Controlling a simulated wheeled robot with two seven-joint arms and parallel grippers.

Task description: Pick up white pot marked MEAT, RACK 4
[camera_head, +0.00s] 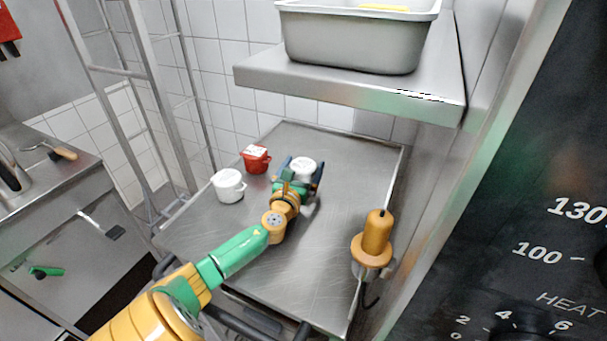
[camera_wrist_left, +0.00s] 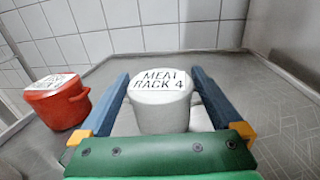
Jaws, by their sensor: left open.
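The white pot marked MEAT, RACK 4 (camera_wrist_left: 160,108) stands upright on the steel table, its label readable on the lid in the left wrist view. In the head view this pot (camera_head: 303,167) shows just beyond my left gripper (camera_head: 300,178). My left gripper is open, and in the left wrist view its two blue fingers (camera_wrist_left: 162,103) lie on either side of the pot, with the pot between them. Whether they touch it I cannot tell. The pot's lower front is partly hidden by the gripper's green body.
A red pot (camera_head: 256,158) and another white pot (camera_head: 228,186) stand to the left on the steel table (camera_head: 345,170). A steel shelf (camera_head: 350,85) with a grey tub (camera_head: 352,42) overhangs the back. An orange-yellow cylindrical object (camera_head: 376,238) is at the right edge.

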